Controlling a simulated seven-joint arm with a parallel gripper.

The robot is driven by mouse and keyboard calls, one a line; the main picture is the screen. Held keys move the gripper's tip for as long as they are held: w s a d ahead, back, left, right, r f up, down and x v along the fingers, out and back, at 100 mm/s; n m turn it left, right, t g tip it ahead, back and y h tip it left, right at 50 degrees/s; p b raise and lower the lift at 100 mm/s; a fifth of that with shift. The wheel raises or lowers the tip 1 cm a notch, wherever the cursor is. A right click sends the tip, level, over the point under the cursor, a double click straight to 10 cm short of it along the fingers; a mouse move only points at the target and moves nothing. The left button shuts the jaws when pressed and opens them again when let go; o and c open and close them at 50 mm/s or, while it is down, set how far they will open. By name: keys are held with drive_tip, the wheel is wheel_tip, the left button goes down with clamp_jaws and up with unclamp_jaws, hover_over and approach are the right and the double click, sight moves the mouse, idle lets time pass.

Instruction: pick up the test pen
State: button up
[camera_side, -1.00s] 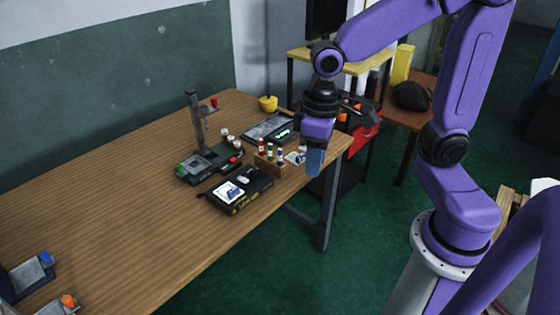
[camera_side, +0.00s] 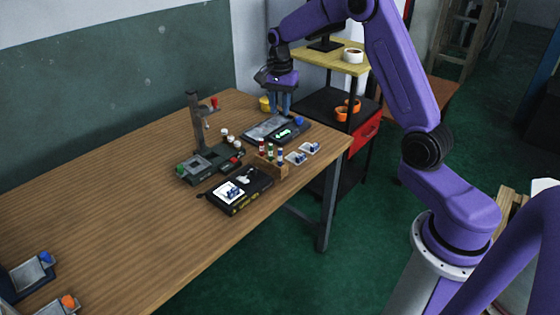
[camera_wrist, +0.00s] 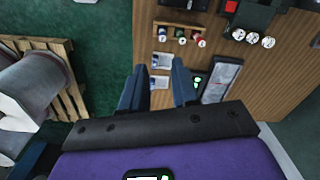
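Several thin upright pens or vials with red, green and blue colouring (camera_side: 270,151) stand in a small wooden rack (camera_side: 268,168) near the right edge of the table. They also show in the wrist view (camera_wrist: 182,39), near the top. I cannot tell which of them is the test pen. My gripper (camera_side: 283,108) is over the far right end of the table, beyond the rack and apart from it. In the wrist view its two blue fingers (camera_wrist: 157,72) are spread with nothing held between them.
A grey tray device (camera_side: 290,126) with a green display lies below my gripper. Small white pads with blue pieces (camera_side: 309,148) lie beside the rack. A stand (camera_side: 196,115), white-topped pots and a black box (camera_side: 245,198) are nearby.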

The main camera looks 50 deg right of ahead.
hover_over(280, 149)
drive_tip(key=f, duration=1.1)
drive_tip(key=shift+s+f, duration=0.15)
drive_tip(key=shift+s, duration=0.05)
drive_tip(key=shift+w+f, duration=0.2)
drive_tip(key=shift+f, duration=3)
clamp_jaws()
